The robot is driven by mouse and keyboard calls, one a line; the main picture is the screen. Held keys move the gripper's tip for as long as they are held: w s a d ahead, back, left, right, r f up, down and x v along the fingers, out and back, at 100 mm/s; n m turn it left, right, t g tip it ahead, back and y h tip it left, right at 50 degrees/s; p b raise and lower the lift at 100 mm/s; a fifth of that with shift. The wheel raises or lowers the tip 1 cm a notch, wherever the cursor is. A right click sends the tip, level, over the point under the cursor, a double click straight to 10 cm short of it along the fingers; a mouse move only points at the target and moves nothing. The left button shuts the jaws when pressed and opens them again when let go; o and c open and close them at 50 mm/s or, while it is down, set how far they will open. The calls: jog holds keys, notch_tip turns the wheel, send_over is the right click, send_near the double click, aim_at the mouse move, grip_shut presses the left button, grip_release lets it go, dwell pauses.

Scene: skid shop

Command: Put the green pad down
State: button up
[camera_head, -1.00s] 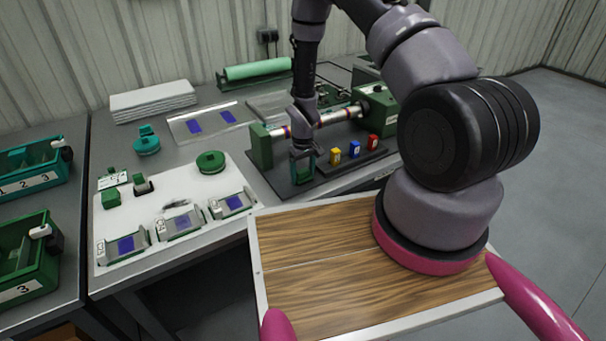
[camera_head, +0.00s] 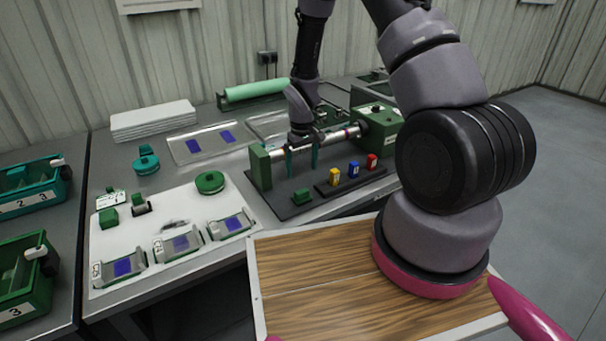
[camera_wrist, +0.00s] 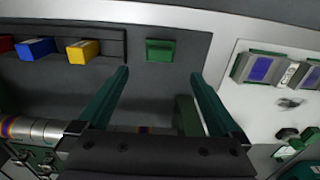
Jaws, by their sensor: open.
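The green pad (camera_head: 302,196) rests on the dark base plate (camera_head: 285,211) of the roller fixture, left of the yellow block. It also shows in the wrist view (camera_wrist: 160,50), beyond my fingertips and between their lines. My gripper (camera_head: 302,160) is open and empty above the plate, with its two teal fingers (camera_wrist: 160,75) apart and clear of the pad. The fingers point down, beside the fixture's metal roller (camera_head: 325,138).
Yellow (camera_head: 334,177), blue (camera_head: 353,170) and red (camera_head: 372,162) blocks stand in a dark holder right of the pad. The fixture's green end blocks (camera_head: 260,167) flank the roller. A white board (camera_head: 150,228) with several holders lies to the left.

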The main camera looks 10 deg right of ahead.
jog(key=s+d+r+m+t, duration=0.2)
jog(key=r, duration=1.2)
jog(key=s+d+r+m+t, duration=0.1)
jog(key=s+d+r+m, duration=0.1)
jog(key=r, duration=1.3)
jog(key=s+d+r+m+t+y, duration=0.1)
jog(key=s+r+m+t+y, duration=0.1)
jog(key=s+r, duration=1.3)
jog(key=s+m+t, duration=0.1)
jog(key=s+t, duration=0.1)
jog(key=s, duration=0.1)
jog(key=shift+s+d+r+m, duration=0.15)
jog(key=shift+d+r+m, duration=0.2)
jog(key=shift+d+m, duration=0.05)
